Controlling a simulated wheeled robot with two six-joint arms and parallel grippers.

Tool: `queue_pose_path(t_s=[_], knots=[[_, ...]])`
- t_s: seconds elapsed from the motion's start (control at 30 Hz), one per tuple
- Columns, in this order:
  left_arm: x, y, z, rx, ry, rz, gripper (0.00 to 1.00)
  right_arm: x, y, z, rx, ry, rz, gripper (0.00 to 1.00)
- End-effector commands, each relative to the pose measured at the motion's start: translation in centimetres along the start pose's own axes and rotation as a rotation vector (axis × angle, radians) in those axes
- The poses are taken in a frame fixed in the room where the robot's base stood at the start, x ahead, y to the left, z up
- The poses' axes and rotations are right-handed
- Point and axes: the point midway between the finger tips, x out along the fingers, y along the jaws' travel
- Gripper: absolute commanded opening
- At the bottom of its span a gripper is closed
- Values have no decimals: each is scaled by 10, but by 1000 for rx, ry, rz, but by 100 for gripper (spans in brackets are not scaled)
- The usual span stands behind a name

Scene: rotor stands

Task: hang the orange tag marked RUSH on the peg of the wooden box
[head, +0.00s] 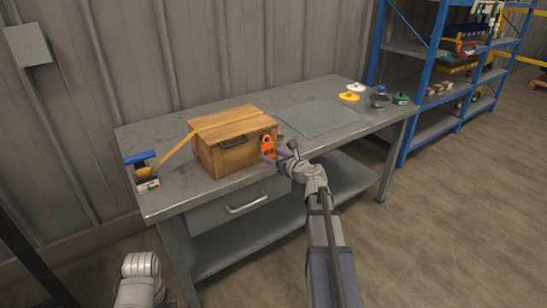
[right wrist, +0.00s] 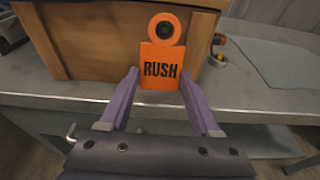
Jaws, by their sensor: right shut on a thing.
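The orange RUSH tag (head: 267,148) is upright in front of the wooden box (head: 238,153), near the right end of its front face. In the right wrist view the tag (right wrist: 160,72) shows its black lettering and a round ring on top with a dark centre. My right gripper (right wrist: 158,82) is shut on the lower part of the tag, one purple finger at each side edge. The peg cannot be made out; I cannot tell whether the ring is around it or only in front of it. My left gripper is out of view.
The box stands on a grey metal workbench (head: 180,197), with a strap over it and a handle in front. A tape dispenser (head: 143,172) is at the left. A grey mat (head: 318,120), yellow and white tags, a bowl (head: 379,101) and a green item lie right.

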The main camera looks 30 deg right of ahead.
Motion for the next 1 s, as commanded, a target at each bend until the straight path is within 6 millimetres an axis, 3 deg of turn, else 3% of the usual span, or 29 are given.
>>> queue_pose_path(t_s=[1.0], knots=[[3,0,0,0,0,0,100,14,0,0,0,0,0,32]])
